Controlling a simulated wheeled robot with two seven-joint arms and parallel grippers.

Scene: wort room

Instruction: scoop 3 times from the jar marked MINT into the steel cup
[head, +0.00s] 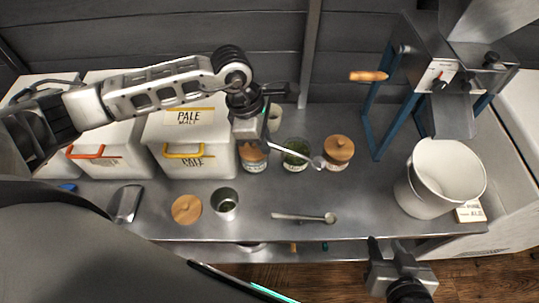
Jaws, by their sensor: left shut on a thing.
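My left gripper (264,122) is shut on a scoop (299,153). The scoop's bowl end is over the rim of an open glass jar (296,146) with green contents; whether it holds anything I cannot tell. This jar's label is too small to read. The steel cup (226,199) stands upright near the counter's front, left of the jars, with some dark green matter inside. A round wooden lid (187,209) lies to its left. My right gripper (385,243) is at the front edge, empty, its fingers apart.
Wooden-lidded jars stand left (253,155) and right (338,150) of the open jar. A second scoop (304,217) lies in front. A white bucket (421,195) and blue-legged mill (388,100) stand right. Pale malt bins (190,140) stand left.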

